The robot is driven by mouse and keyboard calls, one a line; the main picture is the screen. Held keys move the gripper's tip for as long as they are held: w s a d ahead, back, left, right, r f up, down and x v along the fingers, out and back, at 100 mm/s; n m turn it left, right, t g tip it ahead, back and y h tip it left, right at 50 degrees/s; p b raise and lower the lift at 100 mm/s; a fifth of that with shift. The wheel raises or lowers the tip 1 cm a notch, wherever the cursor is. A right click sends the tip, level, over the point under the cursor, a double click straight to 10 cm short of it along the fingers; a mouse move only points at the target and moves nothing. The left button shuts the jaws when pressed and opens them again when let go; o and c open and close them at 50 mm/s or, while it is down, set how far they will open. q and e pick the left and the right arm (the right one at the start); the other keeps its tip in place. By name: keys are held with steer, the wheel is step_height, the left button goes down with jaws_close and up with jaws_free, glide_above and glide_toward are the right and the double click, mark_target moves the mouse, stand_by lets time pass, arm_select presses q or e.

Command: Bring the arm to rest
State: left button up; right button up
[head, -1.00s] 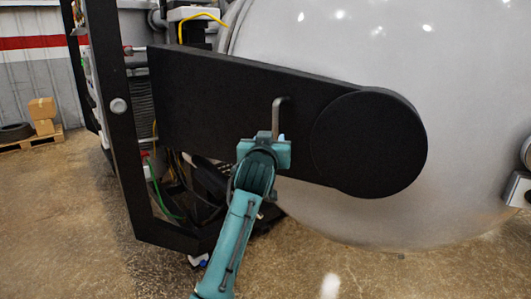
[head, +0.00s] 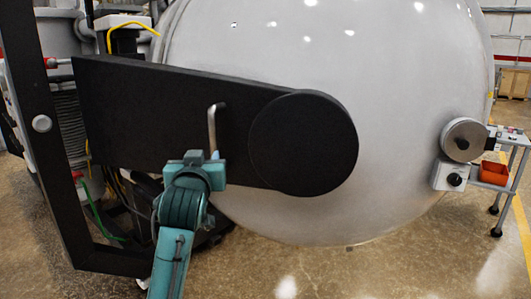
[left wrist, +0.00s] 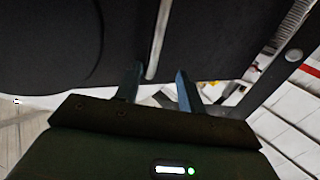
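The metal handle (head: 213,125) stands out from the black swing arm (head: 170,125) of the furnace door. My left gripper (head: 211,157) is just below the handle's lower part in the head view. In the left wrist view, the two fingers of my left gripper (left wrist: 158,76) are spread apart. The handle (left wrist: 157,45) runs upward between and beyond the fingertips, with a gap visible on each side. I cannot tell how deep the handle sits between the fingers. My right gripper is in neither view.
The large rounded grey furnace door (head: 400,150) fills the middle. A dark frame post (head: 45,130) stands at the left, with cables behind it. At the right are a round metal fitting (head: 464,139) and a small table with a red bin (head: 494,173). Bare floor lies below.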

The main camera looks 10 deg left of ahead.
arm_select(q)
steer(key=s+d+f+m+g+h, duration=0.2)
steer(key=s+f, duration=0.2)
steer(key=f, duration=0.8)
steer(key=s+d+f+m+g+h, duration=0.15)
steer(key=s+f, duration=0.35)
steer(key=f, duration=0.7)
steer(key=s+d+f+m+g+h, duration=0.1)
steer(key=s+d+f+h, duration=0.1)
steer(key=s+f, duration=0.6)
steer(key=s+d+f+m+g+h, duration=0.1)
steer(key=s+d+f+g+h, duration=0.1)
steer(key=s+f, duration=0.7)
steer(key=s+d, duration=0.1)
steer(key=s, duration=0.3)
steer(key=shift+s+d+f, duration=0.15)
steer(key=shift+s+d, duration=0.1)
steer(key=shift+s, duration=0.15)
steer(key=shift+g, duration=0.25)
